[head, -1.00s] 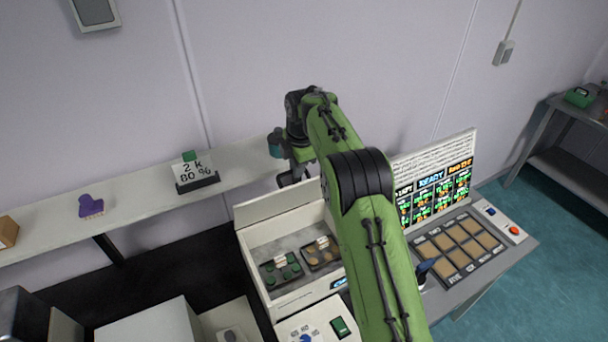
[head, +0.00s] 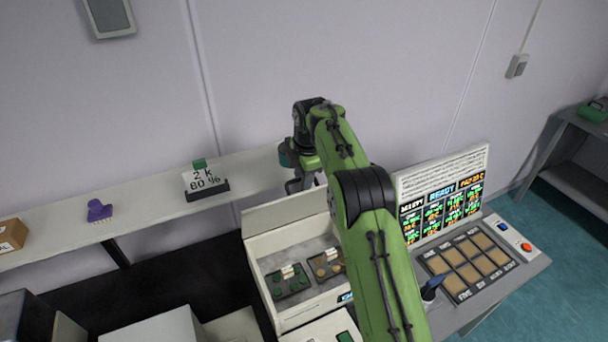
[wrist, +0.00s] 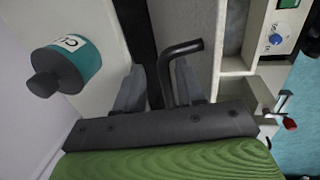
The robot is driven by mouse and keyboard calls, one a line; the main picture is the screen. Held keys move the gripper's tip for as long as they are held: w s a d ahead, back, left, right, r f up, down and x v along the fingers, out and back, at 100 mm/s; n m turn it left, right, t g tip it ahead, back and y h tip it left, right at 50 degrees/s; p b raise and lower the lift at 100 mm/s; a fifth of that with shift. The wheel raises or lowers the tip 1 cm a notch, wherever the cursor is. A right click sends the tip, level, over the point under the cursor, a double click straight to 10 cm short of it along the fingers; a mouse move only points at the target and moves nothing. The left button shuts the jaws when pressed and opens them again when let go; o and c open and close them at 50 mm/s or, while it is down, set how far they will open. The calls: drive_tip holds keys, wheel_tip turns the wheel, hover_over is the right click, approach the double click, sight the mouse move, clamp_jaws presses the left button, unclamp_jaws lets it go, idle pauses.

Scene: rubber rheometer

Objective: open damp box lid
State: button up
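The white box (head: 262,264), which I take to be the damp box, stands left of my arm in the head view. A pale panel (head: 287,212) stands raised along its back edge, and the inside is visible from above. My gripper (wrist: 160,84) is beyond this panel; in the head view my arm partly hides it. In the wrist view its two dark fingers are apart, with a bent dark bar handle (wrist: 183,48) between them. The bar is close to the right finger; I cannot tell whether they touch. What the bar is fixed to is unclear.
Two small sample trays (head: 290,283) lie in the box. A teal cylinder (wrist: 76,62) is left of my gripper. A wall shelf (head: 150,214) holds a sign (head: 203,180) and a purple item (head: 98,211). A screen (head: 443,205) and sample panel stand right of my arm.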

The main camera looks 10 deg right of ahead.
drive_tip(key=shift+s+d+r, duration=0.15)
drive_tip(key=shift+s+r, duration=0.1)
drive_tip(key=shift+r, duration=0.1)
wheel_tip(320, 180, up, 7)
drive_tip(key=s, duration=0.1)
drive_tip(key=shift+d, duration=0.15)
